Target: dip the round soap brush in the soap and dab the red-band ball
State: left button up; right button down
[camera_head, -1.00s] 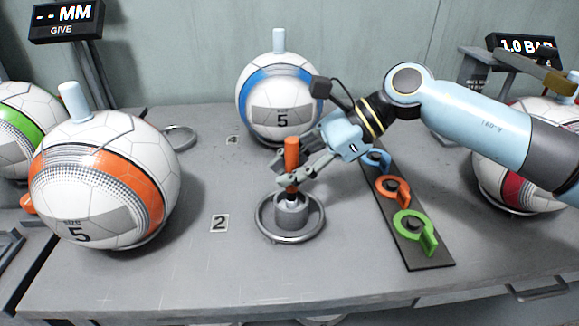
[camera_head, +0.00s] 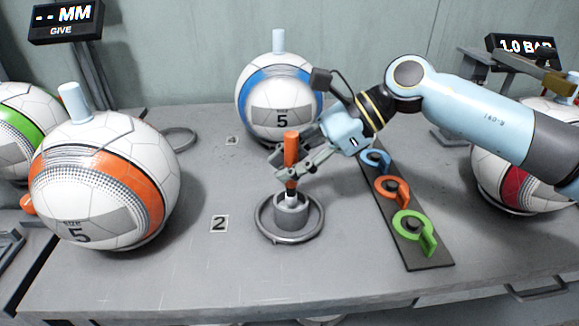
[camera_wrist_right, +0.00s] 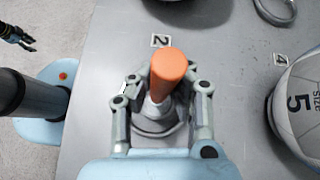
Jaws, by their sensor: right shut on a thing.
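The round soap brush (camera_head: 291,150) has an orange handle and a pale lower end. It stands upright with that lower end at the mouth of a grey cup (camera_head: 291,215); whether it touches soap inside is hidden. My right gripper (camera_head: 288,168) is shut on the brush handle, whose orange top also shows in the right wrist view (camera_wrist_right: 168,68). The red-band ball (camera_head: 508,185) rests at the right of the table, partly behind my right arm. My left gripper (camera_wrist_right: 20,38) shows small at the upper left of the right wrist view, fingers apart and empty.
A metal ring (camera_head: 262,228) surrounds the cup's foot. Orange-band (camera_head: 105,185), blue-band (camera_head: 278,98) and green-band (camera_head: 18,115) balls stand around. A dark strip (camera_head: 425,255) with coloured keys lies right of the cup. The front table is clear.

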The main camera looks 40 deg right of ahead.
aim_at(289, 134)
jog(key=shift+r+p, duration=1.75)
jog(key=shift+r, duration=1.5)
